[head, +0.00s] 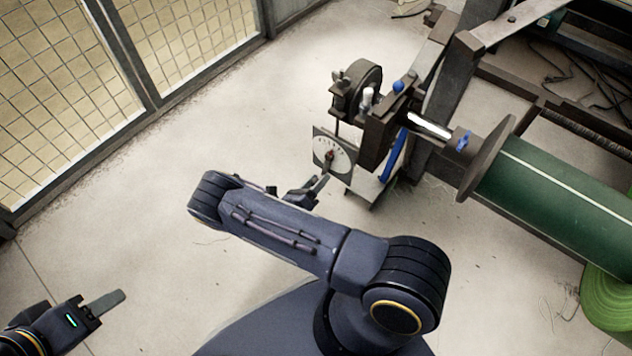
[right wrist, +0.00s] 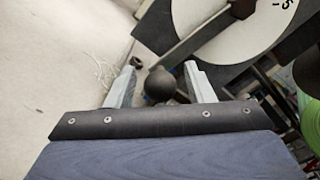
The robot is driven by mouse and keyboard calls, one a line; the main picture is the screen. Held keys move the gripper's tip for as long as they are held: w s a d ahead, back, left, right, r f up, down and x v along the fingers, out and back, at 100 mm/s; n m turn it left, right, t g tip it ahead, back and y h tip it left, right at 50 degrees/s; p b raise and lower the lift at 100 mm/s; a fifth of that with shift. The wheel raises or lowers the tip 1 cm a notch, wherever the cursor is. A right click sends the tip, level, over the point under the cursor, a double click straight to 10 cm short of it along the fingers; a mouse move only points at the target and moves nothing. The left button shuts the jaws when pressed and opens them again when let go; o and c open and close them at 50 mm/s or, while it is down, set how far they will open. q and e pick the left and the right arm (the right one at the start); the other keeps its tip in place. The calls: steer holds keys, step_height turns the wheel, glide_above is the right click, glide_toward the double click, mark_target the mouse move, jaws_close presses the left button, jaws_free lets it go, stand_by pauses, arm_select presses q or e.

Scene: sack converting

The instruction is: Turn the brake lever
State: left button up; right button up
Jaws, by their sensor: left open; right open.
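The brake lever is a flat grey bar (right wrist: 192,42) ending in a dark ball knob (right wrist: 161,84). It crosses a white round dial (right wrist: 222,22) with numbers, mounted on a square plate. In the head view the dial (head: 337,157) faces me on the brake stand, and the lever slants down-left from its centre. My right gripper (head: 320,184) is at the lever's lower end. In the right wrist view its two fingers (right wrist: 160,86) stand open on either side of the knob; contact is not clear. My left gripper (head: 107,302) is open, empty and far from the lever at lower left.
A green roll (head: 565,192) on a shaft with a brown disc flange (head: 487,158) lies right of the stand. A mesh fence (head: 60,95) runs along the left. The pale floor (head: 210,130) between fence and stand is clear. Cables lie at top right.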

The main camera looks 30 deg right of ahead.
jaws_close()
steer(key=shift+w, duration=0.15)
steer(key=m, duration=0.1)
steer(key=w+m+b, duration=0.1)
steer(key=w+a+r+m, duration=0.1)
steer(key=shift+w+a+m+b, duration=0.1)
steer(key=shift+w+m+b, duration=0.15)
steer(key=shift+m+b, duration=0.15)
jaws_free()
steer(key=p+v, duration=0.2)
steer(key=v, duration=0.5)
steer(key=shift+s+a, duration=0.15)
steer(key=shift+a, duration=0.2)
